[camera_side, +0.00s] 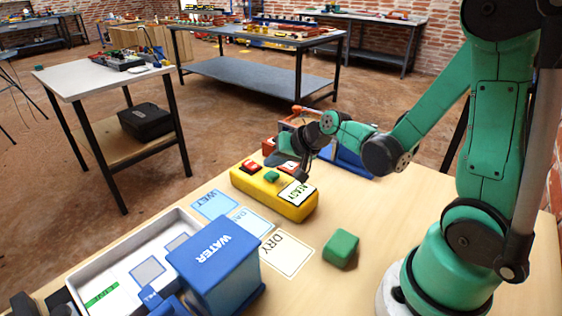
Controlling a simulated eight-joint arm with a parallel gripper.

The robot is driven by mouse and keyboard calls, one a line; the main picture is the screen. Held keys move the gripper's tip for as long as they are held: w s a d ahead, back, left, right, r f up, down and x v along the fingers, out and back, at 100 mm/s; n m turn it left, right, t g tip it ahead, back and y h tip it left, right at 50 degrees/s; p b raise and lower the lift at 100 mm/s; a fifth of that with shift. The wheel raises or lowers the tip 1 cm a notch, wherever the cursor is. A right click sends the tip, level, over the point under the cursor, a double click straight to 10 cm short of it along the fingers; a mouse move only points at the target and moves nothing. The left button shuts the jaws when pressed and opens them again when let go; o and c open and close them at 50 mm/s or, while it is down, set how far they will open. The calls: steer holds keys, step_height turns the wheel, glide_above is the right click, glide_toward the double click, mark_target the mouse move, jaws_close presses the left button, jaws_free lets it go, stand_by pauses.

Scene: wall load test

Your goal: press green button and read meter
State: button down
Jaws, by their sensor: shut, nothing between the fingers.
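A yellow box (285,207) stands on the wooden table and carries the controls. My gripper (303,179) is shut and empty, pointing down over the right end of the box, right of the green button. I cannot tell whether its tip touches the box.
A blue WATER container (217,262) and a white tray (90,258) are at front left. WET and DRY (287,254) cards lie flat. A green cube (341,248) sits near my base. A blue and orange object (350,160) stands behind my gripper. The table's right front is clear.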

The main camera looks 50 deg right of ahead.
mark_target(275, 176)
steer(key=shift+f, duration=0.1)
steer(key=shift+f, duration=0.35)
steer(key=shift+f, duration=0.4)
stand_by(0.7)
steer(key=shift+r, duration=0.85)
steer(key=shift+r, duration=0.1)
steer(key=shift+r, duration=2.4)
